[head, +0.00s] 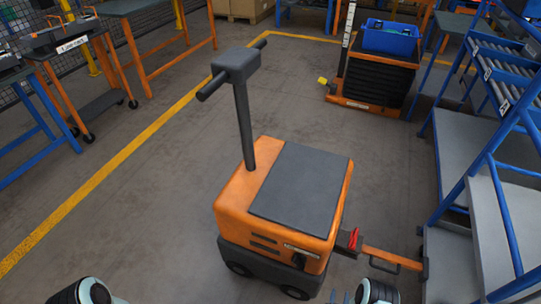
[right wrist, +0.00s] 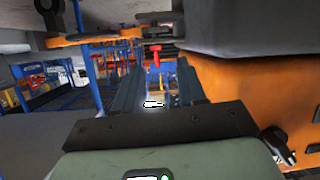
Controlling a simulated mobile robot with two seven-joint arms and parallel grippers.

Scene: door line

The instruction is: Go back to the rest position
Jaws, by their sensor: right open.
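My right gripper (right wrist: 156,78) is open in the right wrist view, with nothing between its two dark fingers. A red hitch pin (right wrist: 155,54) shows beyond the fingertips, apart from them. In the head view this red pin (head: 353,238) stands at the hitch of the orange tugger (head: 270,227). An orange drawbar (head: 392,258) runs from there toward the blue rack cart on the right. Rounded parts of my arms show at the bottom edge of the head view. My left gripper is out of frame.
The blue rack cart (head: 483,180) with grey shelves stands close on the right. A dark stack with a blue bin (head: 390,39) stands at the back. Workbenches (head: 75,45) line the left. The floor (head: 130,200) left of the tugger is clear, crossed by a yellow line.

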